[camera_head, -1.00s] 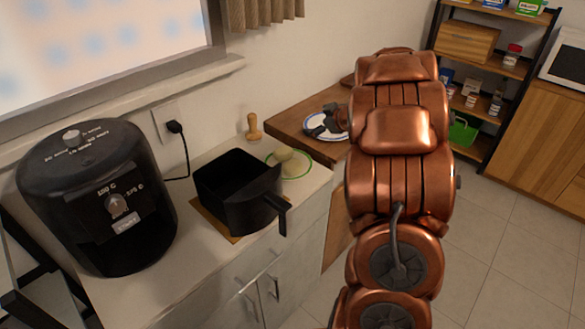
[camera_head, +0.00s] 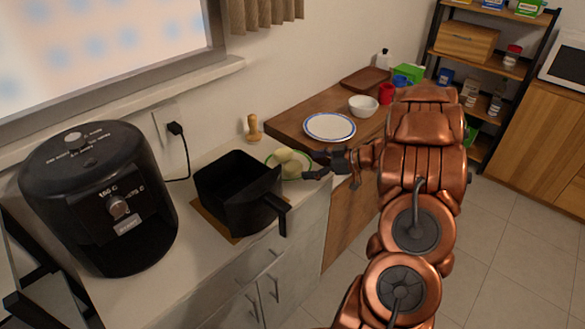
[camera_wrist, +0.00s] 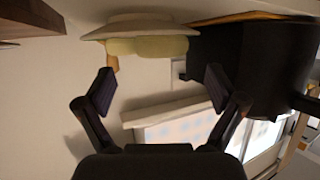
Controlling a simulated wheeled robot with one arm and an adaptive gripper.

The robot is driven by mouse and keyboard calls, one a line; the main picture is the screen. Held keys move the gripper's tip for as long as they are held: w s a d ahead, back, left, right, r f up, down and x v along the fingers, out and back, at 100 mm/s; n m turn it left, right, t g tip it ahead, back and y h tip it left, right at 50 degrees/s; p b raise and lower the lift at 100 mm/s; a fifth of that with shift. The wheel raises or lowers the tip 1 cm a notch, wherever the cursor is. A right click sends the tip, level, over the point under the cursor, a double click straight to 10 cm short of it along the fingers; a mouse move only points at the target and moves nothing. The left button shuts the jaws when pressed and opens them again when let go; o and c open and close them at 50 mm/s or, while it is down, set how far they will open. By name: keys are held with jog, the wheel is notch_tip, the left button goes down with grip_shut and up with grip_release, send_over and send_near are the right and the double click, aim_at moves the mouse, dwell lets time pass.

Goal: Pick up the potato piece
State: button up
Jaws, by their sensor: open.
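Pale yellow potato pieces (camera_head: 288,157) lie on a green-rimmed plate (camera_head: 306,174) on the counter, just right of the black fryer basket. In the wrist view, a potato piece (camera_wrist: 147,46) shows at the top against the plate (camera_wrist: 130,27), between and beyond my fingertips. My gripper (camera_head: 323,166) is open and empty, at the right edge of the plate. In the wrist view my gripper (camera_wrist: 158,82) has its two fingers wide apart, with a gap to the potato. How many pieces there are is hard to tell.
The black basket (camera_head: 232,185) with its handle stands beside the plate; it also shows in the wrist view (camera_wrist: 250,55). A black air fryer (camera_head: 95,200) is at left. A wooden pestle (camera_head: 253,128) stands behind. A blue-rimmed plate (camera_head: 330,127) and white bowl (camera_head: 363,106) are on the wooden table.

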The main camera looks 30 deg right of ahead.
aim_at(298, 167)
jog(key=shift+f+p+x, duration=0.15)
jog(key=shift+p+x, duration=0.2)
jog(key=shift+x, duration=0.85)
jog(key=shift+f+p+x, duration=0.15)
jog(key=shift+p+x, duration=0.2)
jog(key=shift+x, duration=0.8)
jog(key=shift+s, duration=0.15)
jog(key=c, duration=1.2)
jog(key=shift+c, duration=0.2)
jog(key=shift+r+b, duration=0.4)
jog(key=shift+r, duration=0.45)
jog(key=shift+s+r+b, duration=0.15)
jog(key=shift+r+b, duration=0.2)
jog(key=shift+r, duration=0.6)
jog(key=s+a+r+b, duration=0.1)
jog(key=s+a+b, duration=0.1)
jog(key=s, duration=1.3)
jog(key=shift+s+a+r+b, duration=0.2)
jog(key=shift+s+a+b, duration=0.05)
jog(key=shift+b, duration=0.55)
